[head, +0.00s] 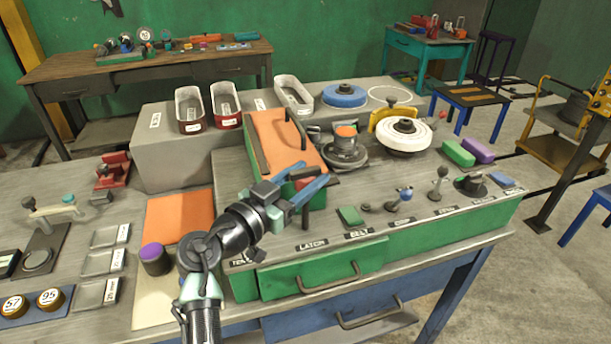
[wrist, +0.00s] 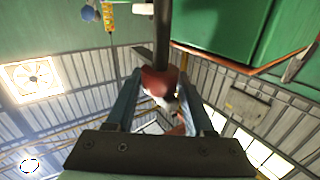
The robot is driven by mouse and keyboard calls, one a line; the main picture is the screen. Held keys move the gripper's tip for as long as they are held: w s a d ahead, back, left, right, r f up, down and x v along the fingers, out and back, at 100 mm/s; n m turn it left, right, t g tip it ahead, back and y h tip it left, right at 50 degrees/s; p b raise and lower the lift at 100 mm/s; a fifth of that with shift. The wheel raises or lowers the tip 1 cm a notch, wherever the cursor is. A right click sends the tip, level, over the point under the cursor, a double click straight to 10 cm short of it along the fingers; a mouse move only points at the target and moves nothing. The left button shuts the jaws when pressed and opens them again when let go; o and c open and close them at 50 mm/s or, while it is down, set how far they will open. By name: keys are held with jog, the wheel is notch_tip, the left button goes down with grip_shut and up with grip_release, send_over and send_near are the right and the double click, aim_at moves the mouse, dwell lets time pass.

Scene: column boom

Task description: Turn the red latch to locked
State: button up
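The red latch is a red knob on a dark rod that rises beside the LATCH label (head: 312,244) on the green console. In the head view the red knob (head: 304,184) is partly hidden by my gripper (head: 314,178), whose blue fingers lie on either side of it. In the wrist view the red knob (wrist: 158,80) fills the space between my fingertips (wrist: 159,76), and its dark rod (wrist: 162,35) runs to the top edge. My gripper appears shut on the knob. The locked mark cannot be made out.
An orange-topped green box (head: 283,140) stands behind my gripper. A green block (head: 350,216) and several small levers, one blue-knobbed (head: 405,194), stand to the right. A purple-topped cylinder (head: 154,258) is at the left. A drawer handle (head: 328,279) juts from the front.

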grip_shut()
